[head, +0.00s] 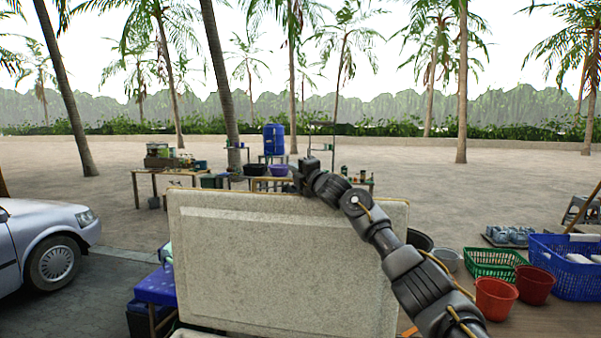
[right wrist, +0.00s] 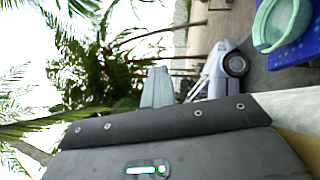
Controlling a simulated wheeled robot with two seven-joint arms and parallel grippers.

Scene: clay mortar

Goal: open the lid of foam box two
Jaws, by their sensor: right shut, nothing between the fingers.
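The pale speckled foam box lid (head: 265,260) stands upright in the head view, its broad recessed face towards me. Only a sliver of pale rim shows below it at the bottom edge; the rest of the box is out of view. My right gripper (head: 303,170) is above the lid's top edge, with my forearm crossing in front of the lid's right part. In the right wrist view its fingers (right wrist: 157,88) are together and empty, and a pale edge, likely the lid, shows at right. I cannot tell whether the gripper touches the lid. My left gripper is out of view.
A blue-covered table (head: 157,287) stands left of the lid, near a silver car (head: 45,245). Right are a green basket (head: 492,262), red buckets (head: 495,297) and a blue basket (head: 565,265). Tables with pots and a blue barrel (head: 274,140) stand behind. Open sandy ground lies beyond.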

